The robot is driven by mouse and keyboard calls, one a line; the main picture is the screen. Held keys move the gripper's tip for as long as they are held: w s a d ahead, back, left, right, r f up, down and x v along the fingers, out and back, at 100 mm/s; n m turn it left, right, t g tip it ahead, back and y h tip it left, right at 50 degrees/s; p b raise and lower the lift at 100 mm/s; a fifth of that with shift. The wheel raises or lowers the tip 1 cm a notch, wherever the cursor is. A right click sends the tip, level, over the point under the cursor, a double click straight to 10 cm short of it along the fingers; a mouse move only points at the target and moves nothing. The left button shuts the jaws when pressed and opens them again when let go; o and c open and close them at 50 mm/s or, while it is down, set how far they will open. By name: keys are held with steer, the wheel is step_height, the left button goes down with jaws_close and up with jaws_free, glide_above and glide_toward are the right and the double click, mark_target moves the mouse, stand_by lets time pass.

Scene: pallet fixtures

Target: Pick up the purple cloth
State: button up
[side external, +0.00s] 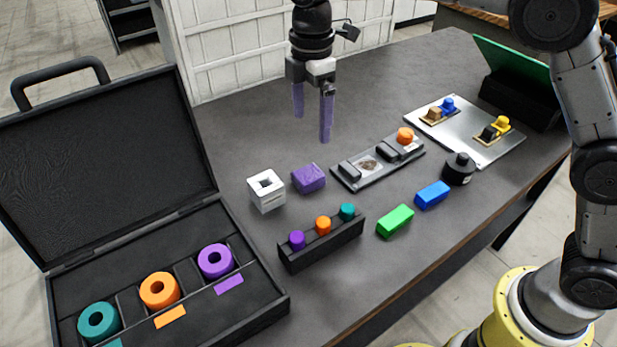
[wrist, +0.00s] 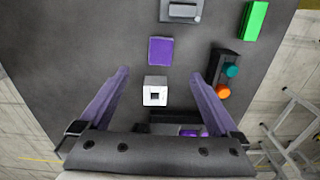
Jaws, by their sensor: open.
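The purple cloth (side external: 308,178) is a small folded square block lying on the dark table, just right of a white cube with a square hole (side external: 266,190). In the wrist view the purple cloth (wrist: 161,50) lies ahead of the fingertips, beyond the white cube (wrist: 155,91). My gripper (side external: 312,125) has two purple fingers, hangs above the table and is open and empty. In the wrist view my gripper (wrist: 160,75) shows its fingers spread wide on either side of the white cube, apart from it.
A black rack (side external: 320,243) with purple, orange and teal pegs stands in front of the cloth. A grey fixture plate (side external: 345,182) lies to its right. Green (side external: 395,220) and blue (side external: 432,195) blocks lie nearer the front edge. An open black case (side external: 265,305) is at left.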

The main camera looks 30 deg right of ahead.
mark_target(308, 174)
steer(key=f, duration=1.3)
steer(key=shift+s+a+f, duration=0.1)
steer(key=shift+a+f, duration=0.2)
steer(key=shift+f, duration=0.05)
steer(key=c, duration=1.4)
steer(key=shift+r, duration=0.15)
steer(key=shift+c, duration=0.2)
steer(key=shift+r, duration=0.6)
steer(key=s+d+r, duration=0.5)
steer(key=s+r, duration=0.6)
steer(key=s, duration=0.2)
steer(key=shift+r, duration=0.25)
